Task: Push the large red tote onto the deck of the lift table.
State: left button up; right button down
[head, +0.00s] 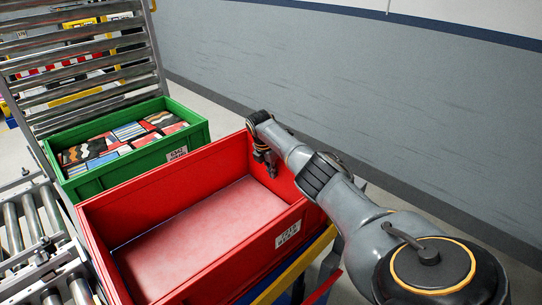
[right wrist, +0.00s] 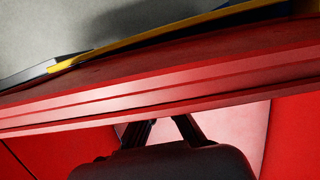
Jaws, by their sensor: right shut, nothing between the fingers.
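The large red tote (head: 248,253) fills the middle of the head view; it looks empty, with a pale, worn floor and a white label on its near right side. My right gripper (head: 266,163) reaches over its right wall, with its fingers pointing down inside near the far right corner. It is shut and holds nothing; I cannot tell whether it touches the wall. In the right wrist view the tote's rim (right wrist: 150,95) crosses the picture, with the dark fingers (right wrist: 162,125) below it. I cannot clearly make out the lift table's deck. My left gripper is out of view.
A green tote (head: 195,136) full of colourful packed items stands just beyond the red one. Metal rollers (head: 30,222) lie at the left, and a slatted metal rack (head: 85,62) rises behind. A yellow rail (head: 294,272) runs below the red tote's right side. A grey wall (head: 380,90) bounds the right.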

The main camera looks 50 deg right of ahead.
jog(key=a+r+p, duration=0.2)
jog(key=a+r, duration=0.4)
jog(key=r, duration=0.3)
jog(key=shift+a+r, duration=0.25)
jog(key=shift+r, duration=0.15)
